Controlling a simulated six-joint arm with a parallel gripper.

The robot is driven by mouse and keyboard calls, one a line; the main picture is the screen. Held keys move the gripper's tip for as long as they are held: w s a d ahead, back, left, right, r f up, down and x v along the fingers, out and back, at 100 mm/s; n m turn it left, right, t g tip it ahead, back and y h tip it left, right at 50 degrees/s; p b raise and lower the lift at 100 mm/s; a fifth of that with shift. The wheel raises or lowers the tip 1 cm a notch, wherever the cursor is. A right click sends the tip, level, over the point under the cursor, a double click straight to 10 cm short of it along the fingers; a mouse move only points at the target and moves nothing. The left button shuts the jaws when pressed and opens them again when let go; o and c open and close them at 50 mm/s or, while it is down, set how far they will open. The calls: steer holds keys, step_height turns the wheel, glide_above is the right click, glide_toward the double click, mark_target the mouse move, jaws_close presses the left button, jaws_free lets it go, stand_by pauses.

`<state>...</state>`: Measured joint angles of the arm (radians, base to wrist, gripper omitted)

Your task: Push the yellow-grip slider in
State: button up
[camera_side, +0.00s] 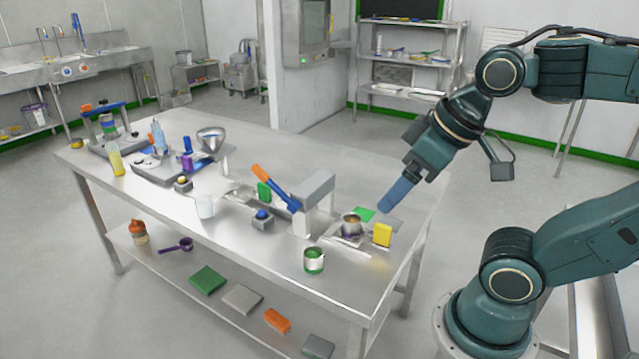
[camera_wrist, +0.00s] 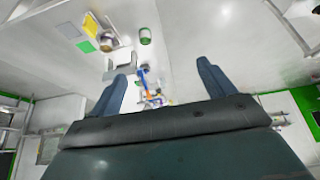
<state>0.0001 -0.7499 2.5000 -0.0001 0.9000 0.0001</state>
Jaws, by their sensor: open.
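The yellow grip (camera_side: 382,234) stands upright at the right end of the steel table, beside a small metal cup (camera_side: 351,224). What I take to be the same grip shows as a yellow patch (camera_wrist: 91,25) at the upper left of the wrist view. How far its slider is out I cannot tell. My gripper (camera_side: 386,208) hangs in the air above the table's right end, above the grip in the side view. In the wrist view my gripper (camera_wrist: 160,82) has its two blue fingers wide apart, with nothing between them.
A grey block-shaped stand with a blue-and-orange lever (camera_side: 275,188) is left of the cup. A green-banded can (camera_side: 313,260) is near the front edge. A green pad (camera_side: 363,214) lies behind the cup. Bottles, a funnel and trays crowd the table's left half (camera_side: 165,165).

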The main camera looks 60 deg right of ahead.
steer(key=c, duration=0.7)
steer(key=shift+w+d, duration=0.15)
steer(key=shift+w, duration=0.05)
steer(key=c, duration=0.3)
steer(key=g, duration=0.6)
glide_above(384, 226)
step_height(384, 226, down, 15)
steer(key=shift+f, duration=6.9)
